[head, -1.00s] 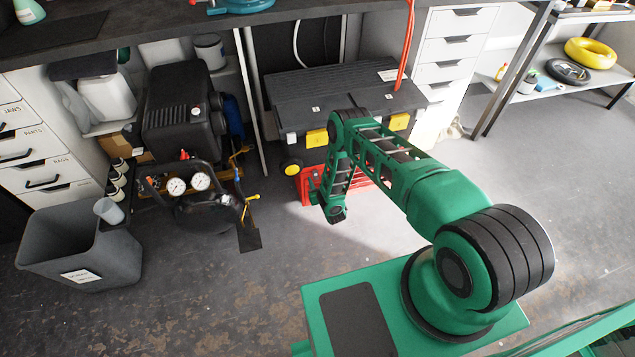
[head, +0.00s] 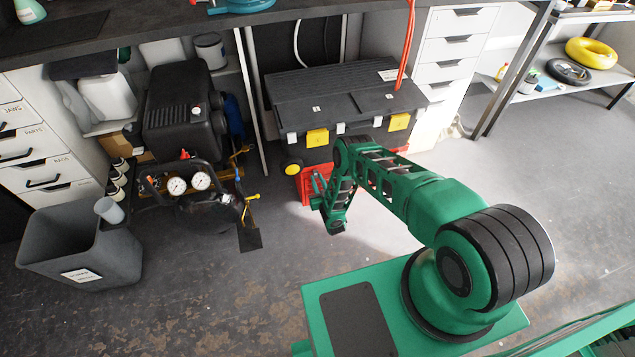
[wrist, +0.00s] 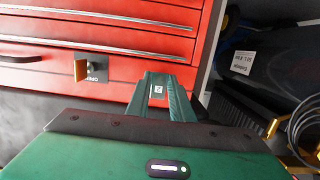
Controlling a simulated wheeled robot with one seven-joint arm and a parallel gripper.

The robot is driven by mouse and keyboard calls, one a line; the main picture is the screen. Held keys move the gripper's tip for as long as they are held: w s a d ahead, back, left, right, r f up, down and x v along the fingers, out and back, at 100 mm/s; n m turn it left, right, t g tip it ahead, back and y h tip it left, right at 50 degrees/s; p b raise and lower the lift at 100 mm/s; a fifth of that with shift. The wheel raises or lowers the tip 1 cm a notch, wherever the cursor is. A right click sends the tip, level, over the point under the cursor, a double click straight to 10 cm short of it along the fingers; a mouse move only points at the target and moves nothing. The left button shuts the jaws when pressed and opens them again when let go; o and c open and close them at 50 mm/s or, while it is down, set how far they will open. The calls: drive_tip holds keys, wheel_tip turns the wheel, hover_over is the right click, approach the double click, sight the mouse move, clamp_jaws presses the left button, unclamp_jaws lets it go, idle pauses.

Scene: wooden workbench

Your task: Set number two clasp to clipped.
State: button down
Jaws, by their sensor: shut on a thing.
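My gripper (wrist: 167,88) is in front of a red drawer chest (wrist: 120,85) in the wrist view. Its green fingers are shut on a small part, which I take to be the number two clasp; the fingers hide most of it. A small white label (wrist: 158,90) shows between the fingers, its mark too small to read surely. In the head view my arm hides part of the red chest (head: 308,192), and the held part cannot be seen.
A black toolbox (head: 345,95) with yellow latches stands above the red chest. A compressor (head: 180,130) and a grey bin (head: 80,245) stand to the left. White drawers (head: 450,60) are on the right. The floor in front is clear.

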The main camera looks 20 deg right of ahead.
drive_tip(key=shift+a, duration=0.1)
idle(0.3)
drive_tip(key=c, duration=1.6)
unclamp_jaws()
drive_tip(key=shift+o, duration=0.2)
drive_tip(key=shift+s, duration=0.1)
drive_tip(key=s+r, duration=0.1)
drive_tip(key=s, duration=0.9)
drive_tip(key=shift+s, duration=0.3)
